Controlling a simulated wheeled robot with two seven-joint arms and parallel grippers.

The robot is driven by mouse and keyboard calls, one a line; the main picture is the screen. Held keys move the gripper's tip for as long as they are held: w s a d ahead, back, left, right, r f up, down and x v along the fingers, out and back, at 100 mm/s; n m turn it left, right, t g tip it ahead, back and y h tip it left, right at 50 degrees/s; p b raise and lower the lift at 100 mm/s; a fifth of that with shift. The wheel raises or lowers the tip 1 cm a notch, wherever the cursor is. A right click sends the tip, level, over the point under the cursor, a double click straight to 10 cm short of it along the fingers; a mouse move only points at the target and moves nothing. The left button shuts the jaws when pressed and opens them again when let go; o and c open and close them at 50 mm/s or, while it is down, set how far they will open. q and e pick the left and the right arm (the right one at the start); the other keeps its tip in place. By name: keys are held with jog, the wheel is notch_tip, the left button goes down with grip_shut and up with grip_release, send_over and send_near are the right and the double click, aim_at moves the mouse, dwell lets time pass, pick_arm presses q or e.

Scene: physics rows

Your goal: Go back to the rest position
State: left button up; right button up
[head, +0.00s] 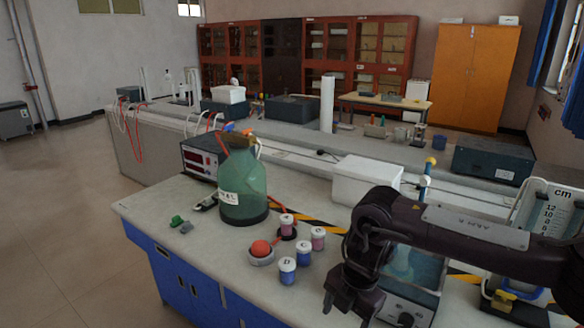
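My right arm comes in from the right edge and bends down over the front bench. My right gripper (348,306) points down near the bottom of the view, right of the small labelled jars. Its fingers look spread apart, with nothing seen between them. My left gripper and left arm are not in view.
The bench (160,210) holds several small jars (288,270), a red ball (261,248) on a round holder, a green jug (243,185) and a white box (366,181). A cm scale (553,213) and other apparatus stand by my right arm. The floor at left is clear.

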jog(key=w+a+f+m+t+y, duration=0.1)
jog(key=w+a+f+m+y, duration=0.25)
jog(key=a+f+y, duration=0.65)
notch_tip(320, 180, down, 17)
jog(key=s+a+m+t+h, duration=0.1)
jog(key=s+m+t+h, duration=0.2)
jog(key=m, duration=0.6)
jog(key=s+d+f+m+h, duration=0.35)
jog(key=s+d+f, duration=0.35)
jog(key=s+f, duration=0.25)
jog(key=s+d+f+m+h, duration=0.2)
jog(key=s+d+f+m, duration=0.35)
jog(key=s+f, duration=0.4)
jog(key=s+d+f+m+g+h, duration=0.1)
jog(key=s+d+f, duration=0.2)
jog(key=s, duration=0.5)
jog(key=s+d+f+m+g+h, duration=0.1)
jog(key=s+d+f, duration=0.2)
jog(key=s, duration=0.5)
jog(key=s+d+f+m+g+h, duration=0.1)
jog(key=s+d+f, duration=0.2)
jog(key=s, duration=0.5)
jog(key=shift+s+d+f, duration=0.25)
jog(key=shift+d+f, duration=0.1)
jog(key=shift+d, duration=0.45)
